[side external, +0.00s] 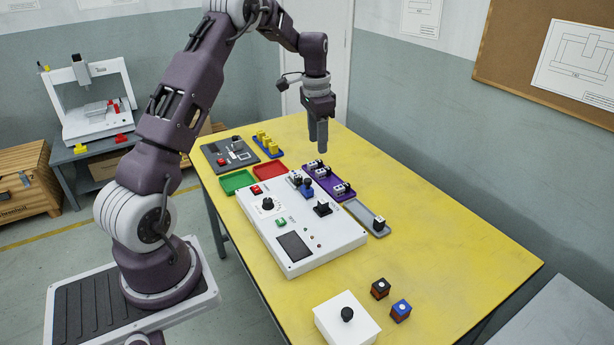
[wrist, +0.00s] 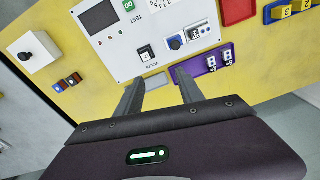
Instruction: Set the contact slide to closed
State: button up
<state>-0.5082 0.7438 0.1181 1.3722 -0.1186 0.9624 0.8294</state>
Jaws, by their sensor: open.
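A white test panel (side external: 305,245) lies on the yellow table, and its face also shows in the wrist view (wrist: 125,62). No readable label names the contact slide, so I cannot tell which part it is or its setting. A blue knob (side external: 308,188) sits at the panel's far edge, also in the wrist view (wrist: 175,43). A black part (side external: 322,208) is nearby. A grey strip (side external: 360,211) beside the panel carries a small black-and-white block (side external: 379,223). My gripper (side external: 318,147) is open and empty, above the table beyond the panel; its fingers show in the wrist view (wrist: 162,88).
A purple tray (side external: 319,175) with small black-and-white blocks lies beyond the panel. Green (side external: 236,181) and red (side external: 270,171) trays lie to the left. A white box with a black knob (side external: 347,314) and two small cubes stand at the near end. The right side is clear.

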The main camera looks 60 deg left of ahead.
send_over(307, 180)
jog(key=shift+m+g, duration=0.3)
jog(key=shift+g, duration=0.1)
notch_tip(307, 180, down, 9)
jog(key=shift+a+r, duration=0.1)
notch_tip(307, 180, down, 7)
jog(key=shift+r, duration=0.2)
grip_shut()
